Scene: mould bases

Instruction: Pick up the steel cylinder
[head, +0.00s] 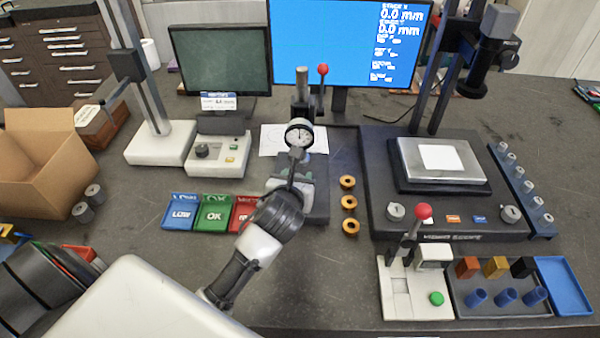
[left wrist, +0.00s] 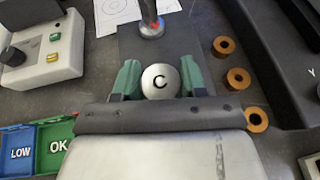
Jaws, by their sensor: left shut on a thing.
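The steel cylinder (left wrist: 160,82) shows in the left wrist view as a round grey top marked with a black "C". My left gripper (left wrist: 160,85) has its two green fingers on either side of it, shut on it. In the head view my left gripper (head: 292,178) is over the dark base of the dial gauge stand (head: 318,205). There the arm and wrist hide the cylinder. I cannot tell whether the cylinder is touching the surface below. My right gripper is not in view.
The dial gauge (head: 299,134) and a red-knobbed lever (head: 323,70) stand just behind the gripper. Three orange rings (head: 349,203) lie to the right. LOW (head: 181,213) and OK (head: 213,214) trays are left. Two grey cylinders (head: 94,194) stand beside a cardboard box (head: 45,165).

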